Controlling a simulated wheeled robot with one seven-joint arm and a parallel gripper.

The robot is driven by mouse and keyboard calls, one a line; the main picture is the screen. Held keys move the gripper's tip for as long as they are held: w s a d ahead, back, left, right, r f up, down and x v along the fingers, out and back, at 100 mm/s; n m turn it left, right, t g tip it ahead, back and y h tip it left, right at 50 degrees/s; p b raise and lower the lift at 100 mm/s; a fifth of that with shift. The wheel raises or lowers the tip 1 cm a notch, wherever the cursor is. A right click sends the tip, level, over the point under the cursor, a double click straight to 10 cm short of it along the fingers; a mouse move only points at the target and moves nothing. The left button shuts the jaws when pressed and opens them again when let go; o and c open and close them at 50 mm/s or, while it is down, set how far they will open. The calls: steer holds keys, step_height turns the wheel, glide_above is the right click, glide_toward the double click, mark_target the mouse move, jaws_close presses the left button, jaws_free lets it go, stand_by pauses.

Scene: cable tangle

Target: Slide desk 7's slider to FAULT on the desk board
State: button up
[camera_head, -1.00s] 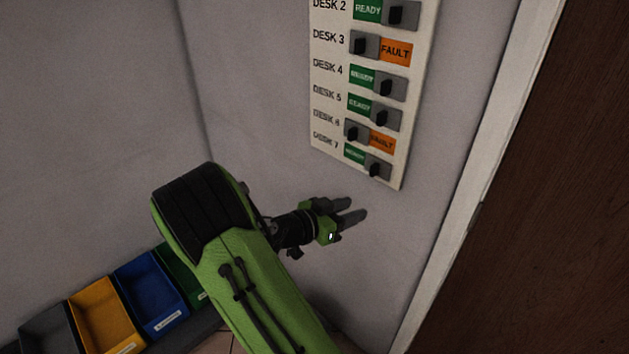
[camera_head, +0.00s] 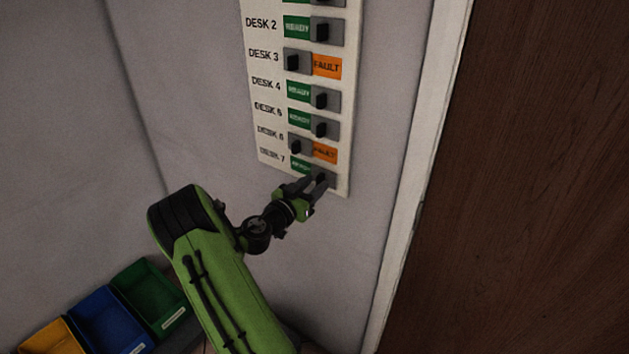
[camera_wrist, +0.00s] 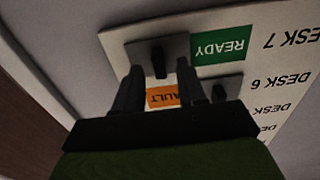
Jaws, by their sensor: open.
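The desk board (camera_head: 268,178) hangs on the wall, with labelled rows down to DESK 7 at the bottom. Desk 7's slider (camera_wrist: 158,60) is a grey plate with a dark knob, beside a green READY label (camera_wrist: 222,49). No FAULT label shows in that row. My gripper (camera_head: 322,182) is at the board's lower end, over desk 7's slider and hiding part of it. In the wrist view my gripper (camera_wrist: 160,72) is open, with one finger on either side of the knob. Contact between fingers and knob cannot be told.
Desk 6's slider (camera_head: 298,147) sits just above and shows an orange FAULT label (camera_head: 324,152). A white door frame (camera_head: 425,150) and brown door (camera_head: 530,180) stand to the right. Coloured bins (camera_head: 145,300) lie at lower left.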

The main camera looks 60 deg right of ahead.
steer(key=shift+s+d, duration=0.1)
steer(key=shift+d, duration=0.45)
jaws_close()
